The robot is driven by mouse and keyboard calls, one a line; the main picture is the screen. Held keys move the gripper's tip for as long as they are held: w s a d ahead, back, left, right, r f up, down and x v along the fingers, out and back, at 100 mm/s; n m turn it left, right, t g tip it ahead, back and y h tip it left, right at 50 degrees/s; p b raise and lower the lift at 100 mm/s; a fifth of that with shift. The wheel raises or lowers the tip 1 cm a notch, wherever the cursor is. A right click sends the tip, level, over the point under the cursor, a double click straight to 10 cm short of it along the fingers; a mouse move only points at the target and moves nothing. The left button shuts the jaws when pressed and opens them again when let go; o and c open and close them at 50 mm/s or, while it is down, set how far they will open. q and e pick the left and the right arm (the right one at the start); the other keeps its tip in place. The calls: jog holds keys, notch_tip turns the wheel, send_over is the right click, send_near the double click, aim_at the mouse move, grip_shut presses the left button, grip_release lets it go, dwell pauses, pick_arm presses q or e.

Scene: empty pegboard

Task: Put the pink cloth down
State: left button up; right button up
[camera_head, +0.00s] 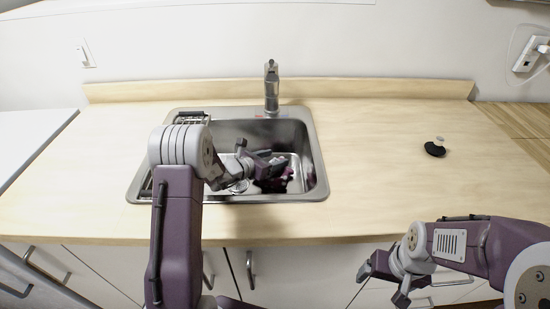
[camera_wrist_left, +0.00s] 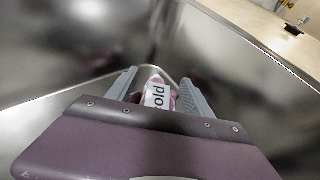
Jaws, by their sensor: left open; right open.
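The pink cloth (camera_wrist_left: 173,99) lies low in the sink, seen between my left fingers in the left wrist view. It carries a white label on which "old" can be read. In the head view, a dark pink patch by the gripper may be part of the cloth, but it is mostly hidden. My left gripper (camera_head: 270,168) reaches down into the sink with its fingers apart on either side of the cloth. I cannot tell whether they touch it. My right gripper (camera_head: 383,283) is open and empty in front of the counter.
The steel sink (camera_head: 313,150) has a faucet (camera_head: 271,88) at its back and a rack (camera_head: 190,118) along its left side. A small black item (camera_head: 434,149) lies on the right of the wooden counter (camera_head: 390,190). The counter between is clear. Cabinet doors with handles are below.

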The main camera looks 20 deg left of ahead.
pick_arm(q)
jog(key=v, duration=0.7)
jog(key=shift+f, duration=0.1)
